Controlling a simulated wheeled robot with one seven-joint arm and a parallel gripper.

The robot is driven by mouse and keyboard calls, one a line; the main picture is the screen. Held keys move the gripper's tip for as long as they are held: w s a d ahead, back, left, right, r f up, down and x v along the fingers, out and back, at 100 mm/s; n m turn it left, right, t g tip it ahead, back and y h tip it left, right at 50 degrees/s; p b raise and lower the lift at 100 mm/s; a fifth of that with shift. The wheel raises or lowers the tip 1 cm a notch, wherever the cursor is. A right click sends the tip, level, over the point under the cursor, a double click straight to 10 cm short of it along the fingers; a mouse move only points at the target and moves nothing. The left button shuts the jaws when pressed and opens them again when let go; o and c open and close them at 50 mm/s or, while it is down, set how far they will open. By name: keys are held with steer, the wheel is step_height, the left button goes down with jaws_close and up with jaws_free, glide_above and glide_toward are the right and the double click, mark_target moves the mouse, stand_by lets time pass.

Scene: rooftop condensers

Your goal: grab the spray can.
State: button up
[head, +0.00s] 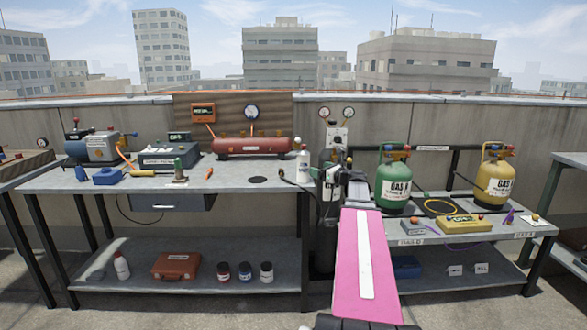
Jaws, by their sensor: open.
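A white can-shaped container (302,168) with a narrow top stands upright near the right end of the left workbench (230,178). It looks like the spray can, but its label is too small to read. Another white bottle with a red cap (121,266) is on the lower shelf at the left. My pink arm reaches up from the bottom of the view. My gripper (322,173) is small and partly lost against the dark stand behind it. It is open, just right of the white container, with a gap that I cannot judge.
A red tank (249,146) and a grey machine (169,155) stand further back on the bench. A black cord (292,184) lies near the container. Green (393,185) and yellow (494,182) gas cylinders stand on the right bench. The front middle of the left bench is mostly clear.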

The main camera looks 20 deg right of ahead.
mark_target(308, 167)
steer(key=x, duration=1)
steer(key=shift+w+d+f, duration=0.15)
steer(key=shift+f, duration=0.2)
steer(key=c, duration=1.2)
